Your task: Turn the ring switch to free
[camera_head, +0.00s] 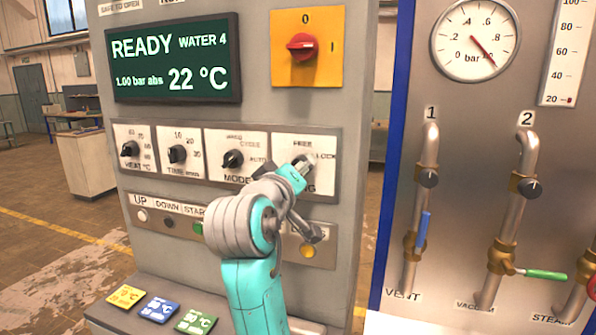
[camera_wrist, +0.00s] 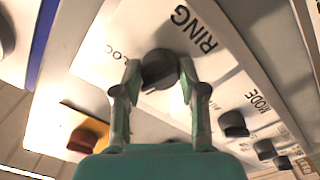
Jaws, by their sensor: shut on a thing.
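The ring switch (camera_wrist: 159,67) is a dark round knob on a white plate marked RING in the wrist view. My gripper (camera_wrist: 160,74) has one finger on each side of the knob and is shut on it. In the head view, my gripper (camera_head: 301,168) reaches the upper right plate of the knob row and largely hides the knob. The printed word FREE (camera_head: 303,142) is above it and LOCK (camera_head: 325,156) is to its right. I cannot tell clearly which mark the knob points to.
The mode knob (camera_head: 233,160) is just left of the ring plate, with time (camera_head: 177,154) and heat (camera_head: 130,149) knobs beyond. A red rotary switch (camera_head: 302,46) on a yellow plate is above. The screen (camera_head: 172,62) reads READY. Pipes and valves (camera_head: 430,180) stand at the right.

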